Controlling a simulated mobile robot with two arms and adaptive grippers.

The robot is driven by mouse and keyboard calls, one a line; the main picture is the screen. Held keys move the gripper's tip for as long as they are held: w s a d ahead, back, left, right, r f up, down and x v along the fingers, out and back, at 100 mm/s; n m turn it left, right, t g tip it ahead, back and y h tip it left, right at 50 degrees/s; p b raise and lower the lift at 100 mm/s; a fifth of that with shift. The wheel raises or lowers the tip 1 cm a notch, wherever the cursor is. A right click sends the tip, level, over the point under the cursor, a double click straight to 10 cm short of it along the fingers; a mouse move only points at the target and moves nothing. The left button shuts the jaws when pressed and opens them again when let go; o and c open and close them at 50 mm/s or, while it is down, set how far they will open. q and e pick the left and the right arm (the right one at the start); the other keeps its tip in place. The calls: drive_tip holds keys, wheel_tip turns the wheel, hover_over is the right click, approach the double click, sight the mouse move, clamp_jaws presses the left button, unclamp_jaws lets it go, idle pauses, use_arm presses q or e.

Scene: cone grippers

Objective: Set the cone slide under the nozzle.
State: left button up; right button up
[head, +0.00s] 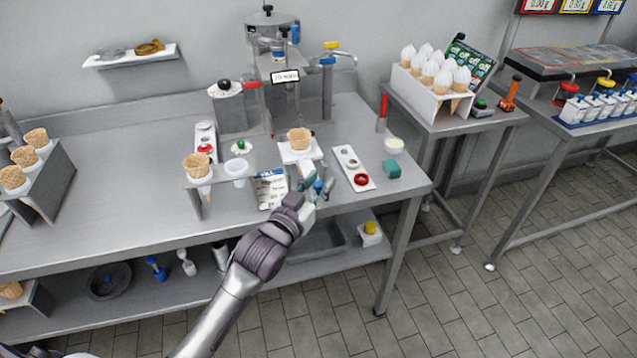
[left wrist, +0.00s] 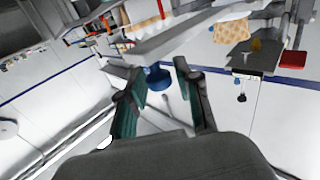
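The cone slide (head: 311,151) is a white plate in front of the metal machine (head: 274,50), with a waffle cone (head: 299,138) standing on it. A blue knob (head: 318,187) shows below the plate's front and appears again in the left wrist view (left wrist: 159,79). My left gripper (head: 317,186) is at this knob. In the left wrist view its teal fingers (left wrist: 158,88) are apart, with the knob between or just beyond their tips; contact is not clear. The nozzle cannot be made out clearly, so the cone's alignment under it is unclear. My right gripper is out of view.
A cone holder (head: 199,185) with a cone and a white cup stands left of the slide. The counter's left part (head: 110,180) is mostly clear.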

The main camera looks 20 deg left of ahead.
sight(309, 170)
use_arm(q)
clamp_jaws()
drive_tip(key=w+a, duration=0.1)
drive_tip(key=w, duration=0.1)
drive_tip(key=w+a, duration=0.3)
drive_tip(key=w, duration=0.2)
drive_tip(key=shift+a, duration=0.3)
drive_tip(key=shift+o, duration=2.1)
unclamp_jaws()
drive_tip(key=shift+s, duration=0.1)
drive_tip(key=s+a, duration=0.2)
drive_tip(key=s, duration=0.9)
drive_tip(key=shift+s, duration=0.4)
drive_tip(key=shift+a, duration=0.1)
